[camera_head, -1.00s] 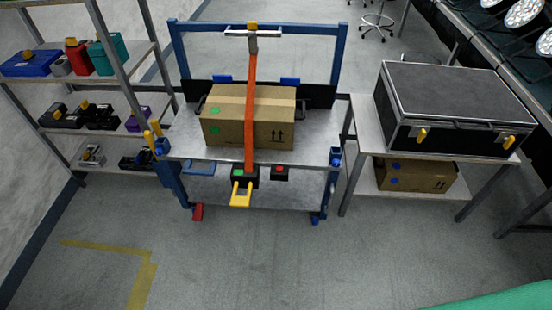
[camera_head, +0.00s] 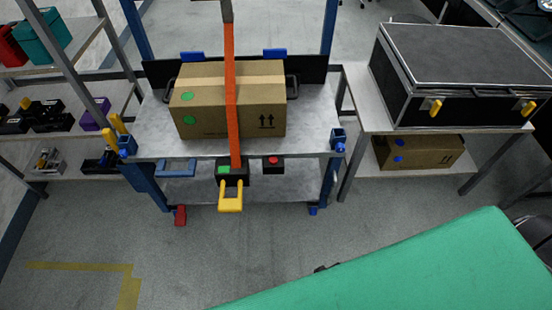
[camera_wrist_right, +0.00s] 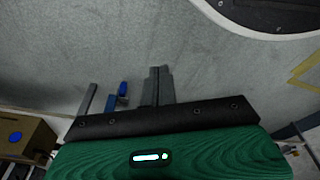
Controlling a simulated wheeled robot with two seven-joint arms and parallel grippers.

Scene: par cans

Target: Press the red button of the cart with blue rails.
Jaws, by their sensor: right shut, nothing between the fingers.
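The cart with blue rails (camera_head: 309,142) stands ahead in the head view. Its red button (camera_head: 273,160) sits on a small black box at the cart's front edge, right of the yellow handle (camera_head: 230,207). Nothing covers the button. My right gripper (camera_wrist_right: 159,70) shows in the right wrist view, with its fingers together and empty over grey floor. In the head view my green right arm fills the lower right and mostly hides that gripper, well short of the cart. My left gripper is in neither current view.
A cardboard box (camera_head: 200,112) under an orange strap (camera_head: 230,75) rests on the cart. A shelf (camera_head: 80,52) stands left. A side table (camera_head: 355,125) holding a black case (camera_head: 440,75) stands right. The floor before the cart is clear.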

